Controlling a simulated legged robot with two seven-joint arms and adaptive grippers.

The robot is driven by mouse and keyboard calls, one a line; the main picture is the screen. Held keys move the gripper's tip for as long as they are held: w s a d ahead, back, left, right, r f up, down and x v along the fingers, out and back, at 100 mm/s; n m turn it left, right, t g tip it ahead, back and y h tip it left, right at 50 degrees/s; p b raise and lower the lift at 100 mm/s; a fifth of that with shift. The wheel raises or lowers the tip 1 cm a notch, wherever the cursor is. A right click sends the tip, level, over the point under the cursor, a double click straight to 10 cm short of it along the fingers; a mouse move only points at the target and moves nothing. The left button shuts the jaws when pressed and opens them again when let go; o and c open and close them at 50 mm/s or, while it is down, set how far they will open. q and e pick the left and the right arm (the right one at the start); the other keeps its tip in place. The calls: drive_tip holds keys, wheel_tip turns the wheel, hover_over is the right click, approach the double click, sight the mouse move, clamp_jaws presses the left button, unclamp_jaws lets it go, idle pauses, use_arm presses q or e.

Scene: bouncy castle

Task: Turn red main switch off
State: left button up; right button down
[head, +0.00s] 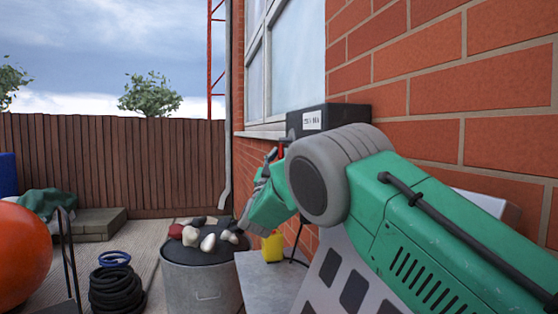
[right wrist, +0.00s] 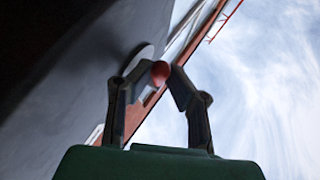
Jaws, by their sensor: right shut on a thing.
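The red main switch (right wrist: 160,74) shows as a round red knob between the fingertips in the right wrist view. In the head view a small red part of it (head: 282,149) shows beside the fingers, below a dark box (head: 342,117) with a white label on the brick wall. My right gripper (head: 270,158) reaches up to the front of the box. In the right wrist view its two fingers (right wrist: 160,70) close around the red knob. My own arm hides much of the box's lower part and the lever. My left gripper is not in view.
A metal drum (head: 200,285) with pale and dark lumps on top stands below. A yellow container (head: 272,247) sits on a grey surface beside it. A window with a sill is left of the box. An orange ball (head: 22,255) and black coils (head: 117,287) lie at left.

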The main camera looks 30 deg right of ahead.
drive_tip(key=shift+f, duration=0.3)
drive_tip(key=c, duration=1.8)
unclamp_jaws()
drive_tip(key=shift+o, duration=0.2)
drive_tip(key=shift+r, duration=0.15)
drive_tip(key=v, duration=1.2)
